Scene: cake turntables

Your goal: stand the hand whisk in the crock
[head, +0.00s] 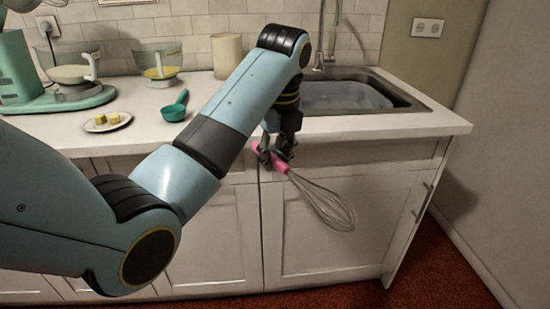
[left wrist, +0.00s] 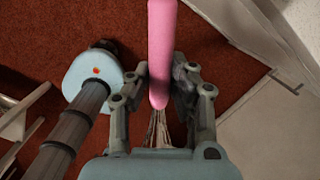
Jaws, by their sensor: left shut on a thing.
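The hand whisk (head: 325,203) has a pink handle and wire loops. My left gripper (head: 272,154) is shut on its handle, in front of the cabinet doors and near the counter's front edge. The whisk is tilted, with its loops pointing down and to the right in the head view. In the left wrist view the pink handle (left wrist: 161,45) runs between the fingers of the left gripper (left wrist: 160,78). A plain cream cylinder, which looks like the crock (head: 228,55), stands at the back of the counter by the tiled wall. Its inside is hidden. My right gripper is not in view.
The counter (head: 140,133) holds a teal scoop (head: 175,107), a plate (head: 107,123) with yellow pieces, a green stand mixer (head: 15,75) and two clear jugs. A sink (head: 345,95) with a tap (head: 325,40) is at the right. My left arm covers part of the counter.

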